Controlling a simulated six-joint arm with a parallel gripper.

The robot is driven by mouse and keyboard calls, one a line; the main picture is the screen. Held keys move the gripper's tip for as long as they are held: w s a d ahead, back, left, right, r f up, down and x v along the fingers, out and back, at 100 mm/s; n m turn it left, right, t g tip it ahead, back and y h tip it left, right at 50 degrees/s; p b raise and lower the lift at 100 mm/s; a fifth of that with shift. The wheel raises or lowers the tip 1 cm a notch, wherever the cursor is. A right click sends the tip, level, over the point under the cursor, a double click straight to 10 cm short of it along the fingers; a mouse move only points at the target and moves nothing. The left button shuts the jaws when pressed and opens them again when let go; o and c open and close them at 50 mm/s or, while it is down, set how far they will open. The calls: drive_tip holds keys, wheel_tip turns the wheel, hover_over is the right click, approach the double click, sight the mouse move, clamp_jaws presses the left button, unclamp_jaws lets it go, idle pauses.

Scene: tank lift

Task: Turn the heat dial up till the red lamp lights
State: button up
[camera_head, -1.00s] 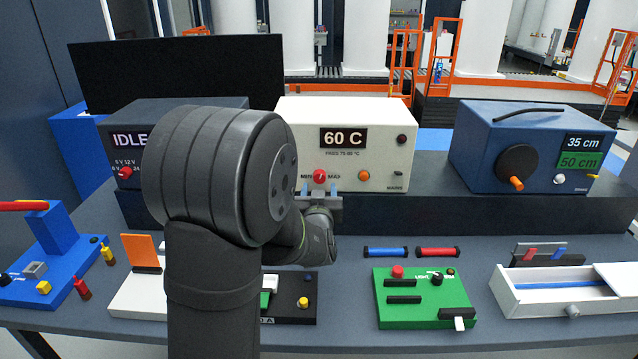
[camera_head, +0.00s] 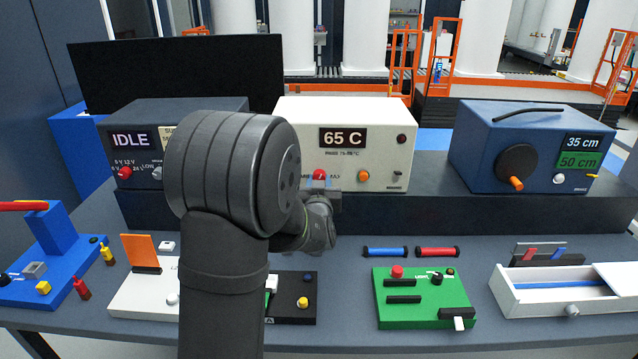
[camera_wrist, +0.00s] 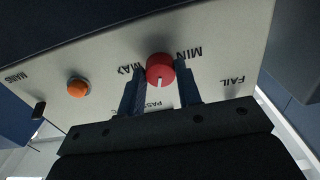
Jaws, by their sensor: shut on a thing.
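The white heater box (camera_head: 292,125) stands in the middle of the raised shelf and its display (camera_head: 343,138) reads 65 C. Its red heat dial (camera_head: 319,174) sits between MIN and MAX marks; it also shows in the wrist view (camera_wrist: 160,66), with a white pointer line. My gripper (camera_head: 321,184) is shut on the dial, one blue finger on each side in the wrist view (camera_wrist: 159,80). A round lamp (camera_head: 401,139) at the box's upper right looks dark red and unlit. My arm hides part of the box's lower left.
An orange button (camera_head: 364,175) and a mains switch (camera_head: 397,187) are right of the dial. A grey IDLE unit (camera_head: 200,104) stands left, a blue unit (camera_head: 480,150) right. A green board (camera_head: 425,310) and white drawer (camera_head: 530,303) lie in front.

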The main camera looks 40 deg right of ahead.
drive_tip(key=shift+m, duration=1.3)
drive_tip(key=o, duration=1)
drive_tip(key=shift+c, duration=0.2)
drive_tip(key=v, duration=1.7)
drive_tip(key=shift+a, duration=0.2)
drive_tip(key=shift+s+r, duration=0.1)
